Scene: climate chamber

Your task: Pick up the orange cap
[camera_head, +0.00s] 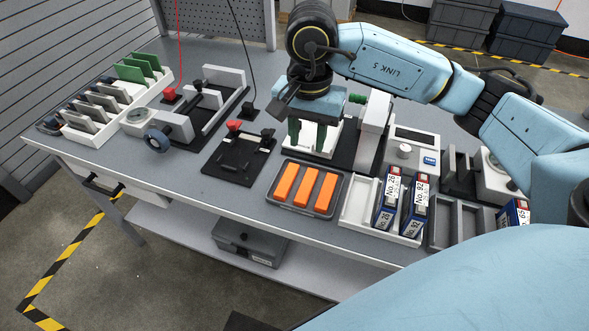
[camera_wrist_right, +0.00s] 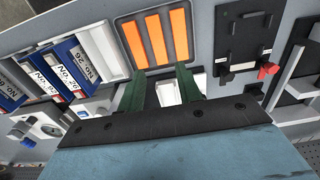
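Three orange bars, which look like the orange caps, lie side by side in a dark grey tray (camera_head: 273,206) near the front edge of the table. They are the left bar (camera_head: 286,181), the middle bar (camera_head: 305,187) and the right bar (camera_head: 325,192). My right gripper (camera_head: 308,136) is above the white fixture behind the tray, with its green fingers pointing down. In the right wrist view the fingers (camera_wrist_right: 160,88) are apart with nothing between them, and the orange bars (camera_wrist_right: 156,36) lie beyond the fingertips. My left gripper is not in view.
Right of the tray, a white bin (camera_head: 358,216) holds blue-and-white labelled boxes (camera_head: 414,205). A black plate with a red knob (camera_head: 234,126) stands left of the tray. A rack of grey and green panels (camera_head: 98,103) is at the far left.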

